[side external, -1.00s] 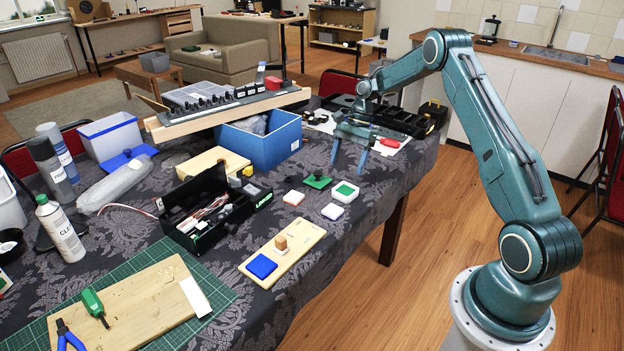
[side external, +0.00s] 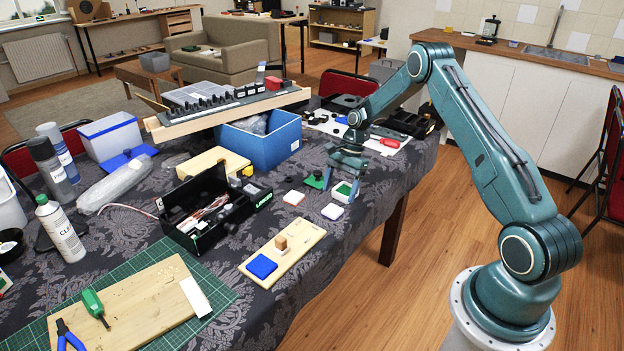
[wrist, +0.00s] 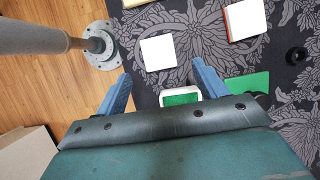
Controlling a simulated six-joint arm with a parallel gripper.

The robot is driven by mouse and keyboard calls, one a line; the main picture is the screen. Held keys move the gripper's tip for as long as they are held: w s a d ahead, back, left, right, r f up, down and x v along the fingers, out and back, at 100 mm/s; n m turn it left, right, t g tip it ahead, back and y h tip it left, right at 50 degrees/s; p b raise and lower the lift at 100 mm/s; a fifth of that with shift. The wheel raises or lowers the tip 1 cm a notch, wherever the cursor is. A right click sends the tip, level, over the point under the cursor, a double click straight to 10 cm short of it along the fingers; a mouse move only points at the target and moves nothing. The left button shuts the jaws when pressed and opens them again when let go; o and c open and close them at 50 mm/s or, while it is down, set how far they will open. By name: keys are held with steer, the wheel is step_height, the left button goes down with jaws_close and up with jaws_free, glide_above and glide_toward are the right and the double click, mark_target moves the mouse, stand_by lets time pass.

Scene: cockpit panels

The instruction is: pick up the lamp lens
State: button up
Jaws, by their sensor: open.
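Several small square pieces lie on the dark patterned cloth; I cannot tell which is the lamp lens. A green-topped piece with a white rim (side external: 344,190) lies under my gripper (side external: 340,190). In the wrist view this piece (wrist: 180,99) shows between the fingertips of my gripper (wrist: 165,78), its near part hidden by the gripper body. My gripper is open and empty, pointing down; I cannot tell its exact height. A white tile with a bluish edge (side external: 332,211) and a white tile with a red edge (side external: 293,198) lie nearby.
A green plate with a black knob (side external: 316,180) lies close to the left finger in the side view. A wooden board with a blue square (side external: 262,266), an open black toolbox (side external: 212,208) and a blue bin (side external: 262,145) stand around. The table's edge is close on the right.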

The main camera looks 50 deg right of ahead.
mark_target(334, 209)
steer(key=shift+x, duration=2.55)
steer(key=shift+a, duration=0.15)
steer(key=shift+c, duration=0.2)
steer(key=c, duration=1)
